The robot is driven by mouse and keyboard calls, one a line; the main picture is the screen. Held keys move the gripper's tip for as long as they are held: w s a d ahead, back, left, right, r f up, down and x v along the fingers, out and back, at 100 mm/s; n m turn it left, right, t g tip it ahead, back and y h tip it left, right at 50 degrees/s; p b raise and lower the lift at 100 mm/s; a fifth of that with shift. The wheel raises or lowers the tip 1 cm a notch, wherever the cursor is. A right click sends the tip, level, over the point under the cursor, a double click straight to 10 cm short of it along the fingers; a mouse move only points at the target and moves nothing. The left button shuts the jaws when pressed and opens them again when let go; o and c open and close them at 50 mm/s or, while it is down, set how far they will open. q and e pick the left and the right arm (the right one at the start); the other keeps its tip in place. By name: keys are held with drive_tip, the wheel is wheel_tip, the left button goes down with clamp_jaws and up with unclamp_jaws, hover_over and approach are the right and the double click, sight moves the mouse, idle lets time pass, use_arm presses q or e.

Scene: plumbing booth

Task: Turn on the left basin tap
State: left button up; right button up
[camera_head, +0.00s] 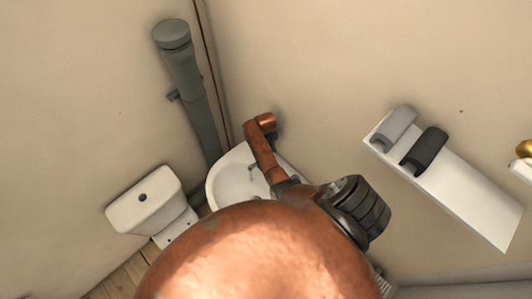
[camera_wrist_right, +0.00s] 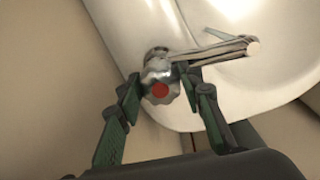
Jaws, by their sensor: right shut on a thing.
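The tap handle (camera_wrist_right: 160,76) is a chrome fluted knob with a red dot on its end, in the right wrist view. Its chrome spout (camera_wrist_right: 225,50) reaches to the right over the white basin (camera_wrist_right: 285,75). My right gripper (camera_wrist_right: 161,91) has its two green-grey fingers on either side of the knob, shut on it. The basin also shows in the head view (camera_head: 228,181), partly covered by my copper-coloured arm. The tap and the right gripper's fingers are hidden there. My left gripper is in neither view.
In the head view, a white toilet cistern (camera_head: 145,200) stands left of the basin, by a grey vertical pipe (camera_head: 186,80). A white shelf (camera_head: 465,195) at the right holds a light grey piece (camera_head: 393,128) and a dark piece (camera_head: 425,150). Beige walls close in the corner.

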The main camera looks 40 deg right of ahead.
drive_tip(key=o, duration=1.2)
drive_tip(key=shift+c, duration=0.2)
wheel_tip(320, 180, up, 12)
idle(0.3)
